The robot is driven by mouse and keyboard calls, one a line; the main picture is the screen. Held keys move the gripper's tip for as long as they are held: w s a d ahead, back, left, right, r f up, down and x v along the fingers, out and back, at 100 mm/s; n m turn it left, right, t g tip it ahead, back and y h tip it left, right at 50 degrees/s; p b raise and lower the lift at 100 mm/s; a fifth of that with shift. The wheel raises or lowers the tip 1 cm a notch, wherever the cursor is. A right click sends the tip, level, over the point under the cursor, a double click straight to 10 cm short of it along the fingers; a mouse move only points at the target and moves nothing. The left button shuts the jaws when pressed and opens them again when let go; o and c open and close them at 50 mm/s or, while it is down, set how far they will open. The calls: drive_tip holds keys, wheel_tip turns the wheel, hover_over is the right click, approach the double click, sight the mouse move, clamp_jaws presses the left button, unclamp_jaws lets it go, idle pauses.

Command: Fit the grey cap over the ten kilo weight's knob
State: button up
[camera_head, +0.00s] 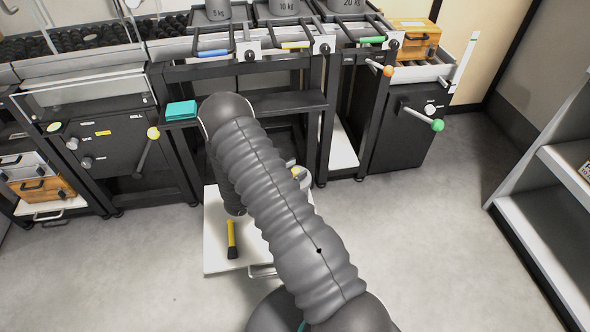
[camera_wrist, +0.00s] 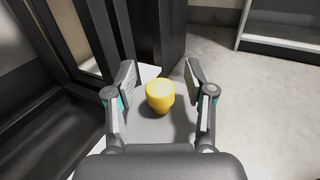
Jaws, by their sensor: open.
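The ten kilo weight (camera_head: 285,8), a grey cylinder marked 10 kg, stands at the top of the head view; its knob is out of frame. I cannot identify the grey cap for certain. A small pale, rounded thing (camera_head: 302,175) beside my arm on the low white surface is partly hidden. In the wrist view my gripper (camera_wrist: 159,78) is open, its fingers on either side of a yellow, round-topped object (camera_wrist: 160,96). I see no contact with it.
A grey shelf (camera_head: 540,215) is at right. Floor between is clear.

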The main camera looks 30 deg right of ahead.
drive_tip(key=shift+a+r, duration=0.15)
drive_tip(key=shift+r, duration=0.4)
drive_tip(key=s+a, duration=0.2)
drive_tip(key=a, duration=0.9)
drive_tip(key=s+d+r+m+g+y, duration=0.1)
drive_tip(key=s+r+m+g+y, duration=0.25)
drive_tip(key=s+r+m, duration=0.45)
drive_tip(key=s+d+r+m+g+y, duration=0.2)
drive_tip(key=s+r+m+g+y, duration=0.15)
drive_tip(key=r, duration=0.75)
drive_tip(key=s+a+r+m+t+y, duration=0.4)
drive_tip(key=s+r+y, duration=0.1)
drive_tip(key=s+r, duration=0.2)
drive_tip(key=s+a+r+m+t+y, duration=0.4)
drive_tip(key=s+r+t+y, duration=0.1)
drive_tip(key=s+r, duration=0.2)
drive_tip(key=shift+s+r+y+b, duration=0.2)
drive_tip(key=shift+s+y+b, duration=0.15)
drive_tip(key=shift+b, duration=0.1)
drive_tip(key=shift+m, duration=0.25)
drive_tip(key=shift+c, duration=0.3)
